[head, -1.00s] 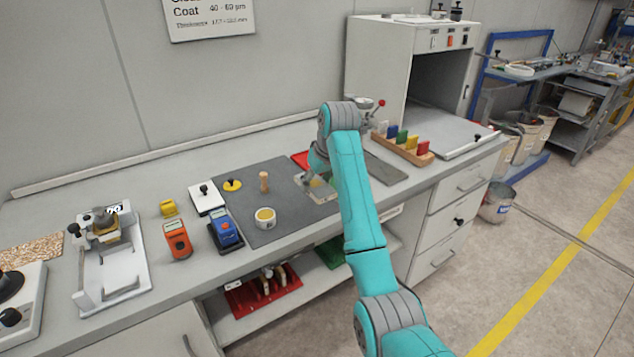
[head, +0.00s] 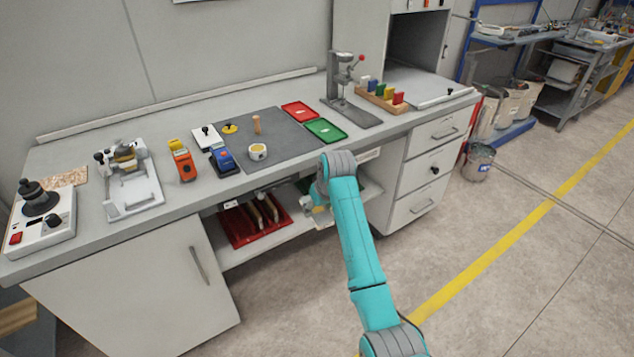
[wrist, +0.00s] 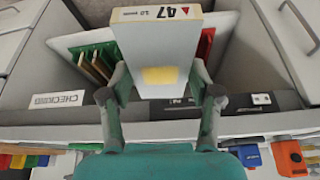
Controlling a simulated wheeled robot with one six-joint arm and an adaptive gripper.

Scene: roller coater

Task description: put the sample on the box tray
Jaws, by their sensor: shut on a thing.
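The sample is a pale flat panel (wrist: 162,46) with a yellow patch and a "47" label on its edge. My gripper (wrist: 160,85) is shut on it, one finger at each side. In the head view my gripper (head: 316,197) is below the bench top, at the shelf opening, with the panel partly hidden. On the lower shelf a red tray (head: 240,234) holds several upright panels. A green tray (head: 371,189) is mostly behind my arm; the wrist view shows several upright panels by its green part (wrist: 76,57). I cannot tell which tray is the box tray.
The bench front edge with a "CHECKING" label (wrist: 57,99) overhangs the shelf. Drawers (head: 425,170) stand right of the opening and a cabinet door (head: 140,285) left. Small red (head: 300,112) and green (head: 325,131) trays lie on the bench. The floor in front is clear.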

